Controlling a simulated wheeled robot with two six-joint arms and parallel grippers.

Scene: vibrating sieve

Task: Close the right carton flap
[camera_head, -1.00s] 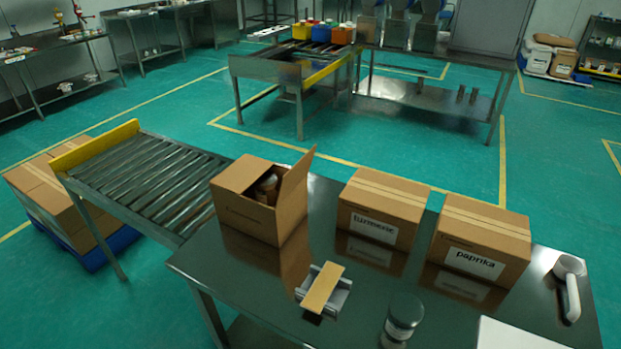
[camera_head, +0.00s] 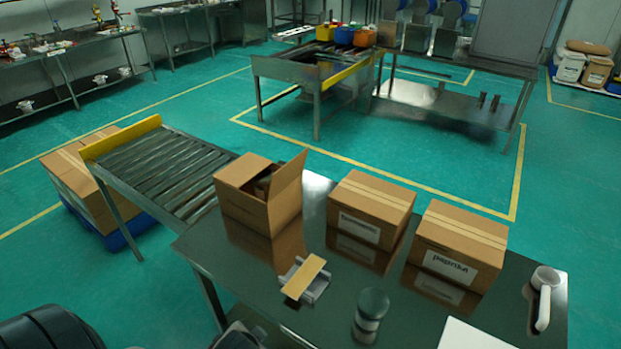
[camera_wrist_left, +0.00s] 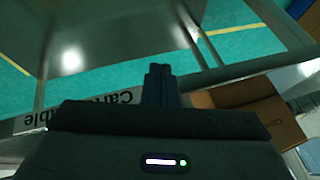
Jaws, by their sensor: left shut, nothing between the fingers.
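The open brown carton (camera_head: 243,208) stands on the dark steel table, at its back left. Its right flap (camera_head: 287,186) stands up and leans outward to the right. The left part of its top lies flat, and something dark shows in the gap. In the left wrist view my left gripper (camera_wrist_left: 161,72) is shut and empty, with a brown box (camera_wrist_left: 265,118) to its right; I cannot tell which box. In the head view part of my left arm shows at the bottom left, apart from and well in front of the carton. My right gripper is not in view.
Two closed labelled cartons (camera_head: 370,208) (camera_head: 459,250) stand right of the open one. A tape-topped metal holder (camera_head: 304,279), a jar (camera_head: 370,309) and a white scanner (camera_head: 544,298) are on the table (camera_head: 400,300). A roller conveyor (camera_head: 165,170) adjoins at left.

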